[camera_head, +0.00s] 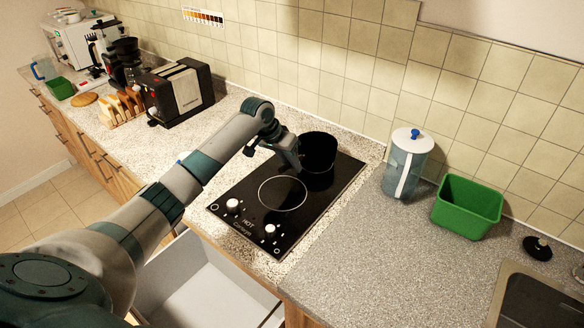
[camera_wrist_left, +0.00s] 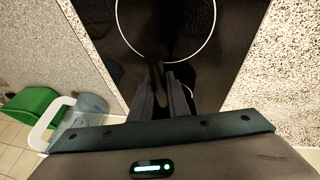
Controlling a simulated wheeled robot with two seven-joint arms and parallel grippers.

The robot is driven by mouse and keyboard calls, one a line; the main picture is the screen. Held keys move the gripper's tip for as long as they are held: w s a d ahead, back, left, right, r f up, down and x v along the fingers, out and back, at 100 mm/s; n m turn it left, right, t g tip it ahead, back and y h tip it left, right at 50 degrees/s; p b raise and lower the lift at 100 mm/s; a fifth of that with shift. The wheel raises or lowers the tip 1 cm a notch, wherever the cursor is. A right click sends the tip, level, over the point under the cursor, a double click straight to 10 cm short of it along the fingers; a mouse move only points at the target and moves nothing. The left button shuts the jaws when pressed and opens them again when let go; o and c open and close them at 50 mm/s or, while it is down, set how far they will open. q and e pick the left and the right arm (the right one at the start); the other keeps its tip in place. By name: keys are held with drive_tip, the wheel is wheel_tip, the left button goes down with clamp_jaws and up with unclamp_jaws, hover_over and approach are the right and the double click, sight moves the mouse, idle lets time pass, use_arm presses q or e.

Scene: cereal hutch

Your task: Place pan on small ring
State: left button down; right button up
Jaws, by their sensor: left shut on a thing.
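The black pan (camera_head: 318,150) is at the back of the black cooktop (camera_head: 236,223). I cannot tell whether it rests on the glass or hangs just above it. A pale ring (camera_head: 282,194) shows bare at the front of the cooktop, and also in the wrist view (camera_wrist_left: 165,62). Any ring under the pan is hidden. My left gripper (camera_head: 294,166) is at the pan's near left side. In the wrist view its fingers (camera_wrist_left: 162,80) are shut on a thin dark part, seemingly the pan's handle.
A clear jug with white lid (camera_head: 405,165) and a green bin (camera_head: 467,207) stand right of the cooktop. A black toaster (camera_head: 178,92) stands to its left. A drawer (camera_head: 200,285) is open below. The counter (camera_head: 350,255) front right is clear.

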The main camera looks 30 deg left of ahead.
use_arm(q)
drive_tip(key=shift+f+p, duration=0.4)
drive_tip(key=shift+f, duration=0.7)
drive_tip(key=c, duration=1.7)
unclamp_jaws()
drive_tip(key=shift+s+f, duration=0.1)
drive_tip(key=shift+s+a+r+b, duration=0.15)
drive_tip(key=shift+r+b, duration=0.15)
drive_tip(key=shift+r, duration=0.3)
drive_tip(key=shift+b+v, duration=1.6)
drive_tip(key=shift+v, duration=3.8)
